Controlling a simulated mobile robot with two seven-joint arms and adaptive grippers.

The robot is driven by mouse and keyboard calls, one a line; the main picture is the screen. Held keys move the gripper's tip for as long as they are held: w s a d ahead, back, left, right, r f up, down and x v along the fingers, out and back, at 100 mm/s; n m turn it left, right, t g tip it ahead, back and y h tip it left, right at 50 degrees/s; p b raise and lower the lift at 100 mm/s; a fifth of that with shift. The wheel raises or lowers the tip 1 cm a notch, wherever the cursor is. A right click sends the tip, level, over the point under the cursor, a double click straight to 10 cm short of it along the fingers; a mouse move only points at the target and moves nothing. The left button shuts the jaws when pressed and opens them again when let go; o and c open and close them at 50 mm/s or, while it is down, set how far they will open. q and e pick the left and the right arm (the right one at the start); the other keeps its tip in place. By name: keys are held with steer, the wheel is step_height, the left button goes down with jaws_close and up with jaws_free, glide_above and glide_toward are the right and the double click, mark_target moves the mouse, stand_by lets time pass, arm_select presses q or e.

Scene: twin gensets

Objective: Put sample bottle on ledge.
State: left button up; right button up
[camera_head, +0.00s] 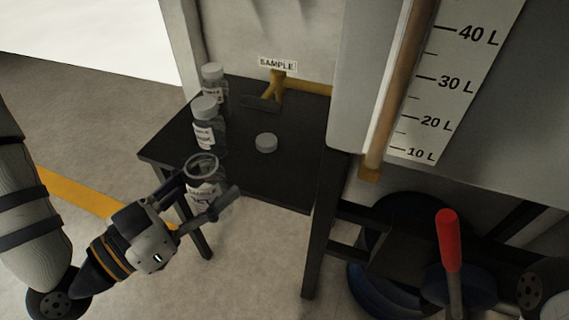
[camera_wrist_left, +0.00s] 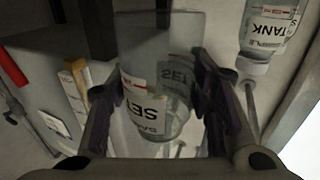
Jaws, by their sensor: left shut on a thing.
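My left gripper (camera_head: 207,198) is shut on an uncapped clear sample bottle (camera_head: 203,186), which has a white label. The bottle is held roughly upright at the near edge of the black ledge (camera_head: 285,186). Its rim overlaps the ledge top in the head view, and its body shows in front of the edge. I cannot tell its exact height. In the left wrist view the bottle (camera_wrist_left: 150,112) sits between the fingers (camera_wrist_left: 165,85), its label upside down. A loose grey cap (camera_head: 266,142) lies on the ledge.
Two capped bottles (camera_head: 207,127) (camera_head: 213,85) stand along the ledge's left side; one shows a TANK label in the left wrist view (camera_wrist_left: 262,38). A yellow tap (camera_head: 275,90) under a SAMPLE sign is at the back. A litre scale (camera_head: 440,85) and red-handled lever (camera_head: 449,240) are right.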

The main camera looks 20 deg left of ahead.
arm_select(q)
steer(key=b+x, duration=0.2)
steer(key=x, duration=1.2)
steer(key=shift+w+d+f, duration=0.1)
steer(key=shift+w, duration=0.25)
steer(key=shift+w+d+f, duration=0.1)
steer(key=shift+f, duration=0.05)
step_height(320, 180, down, 3)
steer(key=shift+f+b, duration=0.25)
steer(key=shift+b, duration=0.45)
steer(key=shift+r, duration=0.15)
steer(key=o, duration=1.1)
